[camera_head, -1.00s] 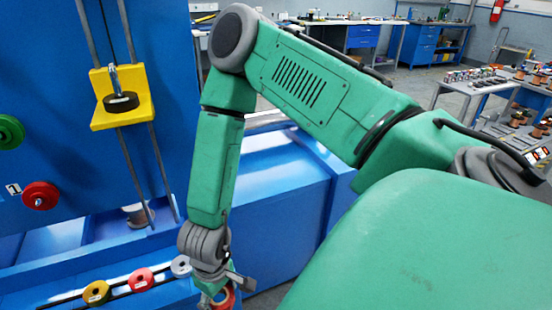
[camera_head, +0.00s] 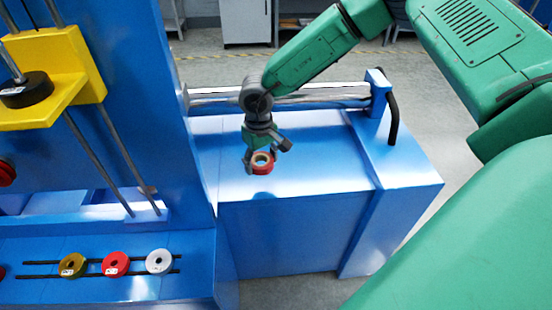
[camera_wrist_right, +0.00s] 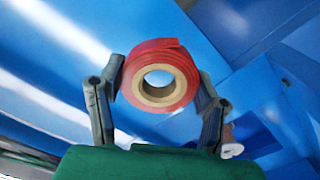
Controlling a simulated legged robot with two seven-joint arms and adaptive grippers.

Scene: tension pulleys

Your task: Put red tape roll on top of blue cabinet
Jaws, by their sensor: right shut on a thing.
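The red tape roll (camera_head: 263,170) has a tan core and sits between the fingers of my right gripper (camera_head: 266,154). In the right wrist view the fingers of my right gripper (camera_wrist_right: 160,78) press on both sides of the red tape roll (camera_wrist_right: 178,58). The gripper points down over the flat top of the blue cabinet (camera_head: 325,160), right of the pulley frame. A dark patch shows on the top just below the roll; whether the roll touches the surface is unclear. My left gripper is out of view.
A silver bar (camera_head: 320,98) runs along the cabinet's back edge to a blue post (camera_head: 378,92) with a black handle. Yellow, red (camera_head: 116,264) and white discs lie on the lower blue ledge at left. The cabinet top right of the gripper is clear.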

